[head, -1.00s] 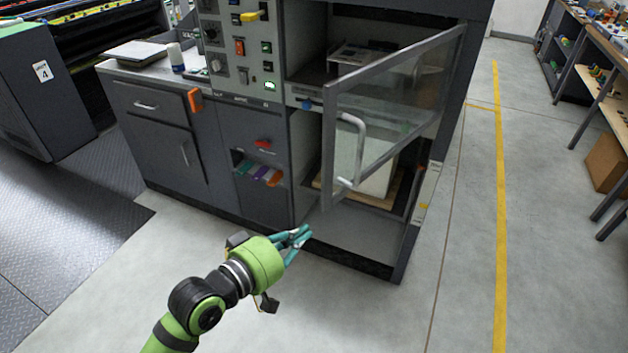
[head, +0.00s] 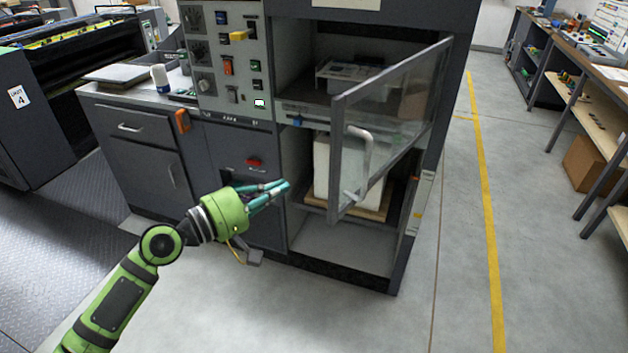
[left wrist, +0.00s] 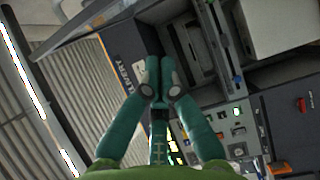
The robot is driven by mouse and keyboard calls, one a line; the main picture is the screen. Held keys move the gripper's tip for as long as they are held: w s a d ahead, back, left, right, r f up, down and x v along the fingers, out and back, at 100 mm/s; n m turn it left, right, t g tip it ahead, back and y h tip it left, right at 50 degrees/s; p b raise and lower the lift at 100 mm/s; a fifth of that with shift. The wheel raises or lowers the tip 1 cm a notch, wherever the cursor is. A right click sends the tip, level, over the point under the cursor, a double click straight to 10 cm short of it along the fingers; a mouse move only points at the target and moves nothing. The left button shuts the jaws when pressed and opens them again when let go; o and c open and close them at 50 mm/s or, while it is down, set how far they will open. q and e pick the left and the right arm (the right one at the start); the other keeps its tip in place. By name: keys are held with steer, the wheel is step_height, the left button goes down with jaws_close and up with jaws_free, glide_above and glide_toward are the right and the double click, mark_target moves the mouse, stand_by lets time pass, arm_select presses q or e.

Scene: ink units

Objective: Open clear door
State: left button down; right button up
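The clear door (head: 408,112), a see-through pane in a grey frame, stands partly open on the dark cabinet (head: 262,215). Its free edge points toward me, and its far edge is at the cabinet's right side. A pale curved handle (head: 366,160) is near the free edge. My left gripper (head: 287,184) is in front of the cabinet, left of the door and handle, apart from the handle. In the left wrist view its teal fingers (left wrist: 160,76) meet at the tips with nothing visible between them. My right gripper is in neither view.
A control panel (head: 228,62) with switches is left of the opening. A white block (head: 322,165) stands on a wooden board inside. A counter (head: 118,97) extends left. Clear floor with a yellow line (head: 487,215) lies right, beside a workbench (head: 600,90).

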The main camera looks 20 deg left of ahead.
arm_select(q)
steer(key=w+d+p, duration=0.2)
steer(key=d+p, duration=0.2)
steer(key=d, duration=0.2)
steer(key=shift+w+d, duration=0.3)
